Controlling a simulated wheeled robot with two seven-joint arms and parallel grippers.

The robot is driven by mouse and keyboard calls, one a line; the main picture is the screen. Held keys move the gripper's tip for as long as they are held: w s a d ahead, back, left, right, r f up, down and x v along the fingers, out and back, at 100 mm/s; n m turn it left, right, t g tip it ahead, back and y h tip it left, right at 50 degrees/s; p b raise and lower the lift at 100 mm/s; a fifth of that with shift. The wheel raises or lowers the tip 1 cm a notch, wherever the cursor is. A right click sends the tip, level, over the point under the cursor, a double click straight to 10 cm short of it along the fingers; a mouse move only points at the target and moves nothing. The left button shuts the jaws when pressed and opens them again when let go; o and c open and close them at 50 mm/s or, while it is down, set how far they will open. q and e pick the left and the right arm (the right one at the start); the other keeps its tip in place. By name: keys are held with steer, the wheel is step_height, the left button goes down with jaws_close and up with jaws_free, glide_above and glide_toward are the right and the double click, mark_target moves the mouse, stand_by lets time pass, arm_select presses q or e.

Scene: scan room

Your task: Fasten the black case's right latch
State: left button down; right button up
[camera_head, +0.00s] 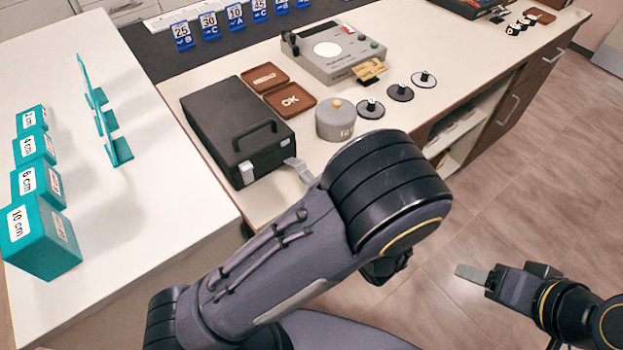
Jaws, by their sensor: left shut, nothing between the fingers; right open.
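The black case (225,122) lies closed on the counter, its handle and latch side toward me. Its left latch (246,172) lies flat against the front. My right gripper (474,274) is open and empty over the floor at the lower right, far from the case; a grey finger points left.
Brown trays (290,99) and a grey round pot (336,121) stand right of the case. A grey device (332,52) and several black discs (399,92) are beyond. Teal blocks (40,240) stand on the left white surface. Floor is clear at right.

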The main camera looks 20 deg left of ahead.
mark_target(299, 164)
arm_select(q)
steer(key=shift+a+r+g+h+p, duration=0.1)
steer(key=shift+r+g+h+p, duration=0.5)
steer(key=shift+p, duration=0.65)
steer(key=r+g+h+p, duration=0.1)
steer(key=p, duration=0.1)
steer(key=a+r+h+p, duration=0.1)
steer(key=p, duration=0.2)
steer(key=w+r+g+h+p, duration=0.1)
steer(key=r+p, duration=0.1)
steer(key=shift+w+a+g+h, duration=0.1)
steer(key=shift+a+g+h, duration=0.15)
steer(key=shift+g+h, duration=0.05)
steer(key=g+h+p, duration=0.1)
steer(key=p, duration=0.1)
steer(key=w+a+r+g+h+p, duration=0.1)
steer(key=p, duration=0.1)
steer(key=shift+w+a+r+h, duration=0.2)
steer(key=shift+a+h, duration=0.1)
steer(key=shift+h, duration=0.1)
steer(key=shift+f, duration=0.15)
steer(key=shift+r+p, duration=0.7)
steer(key=shift+r, duration=0.15)
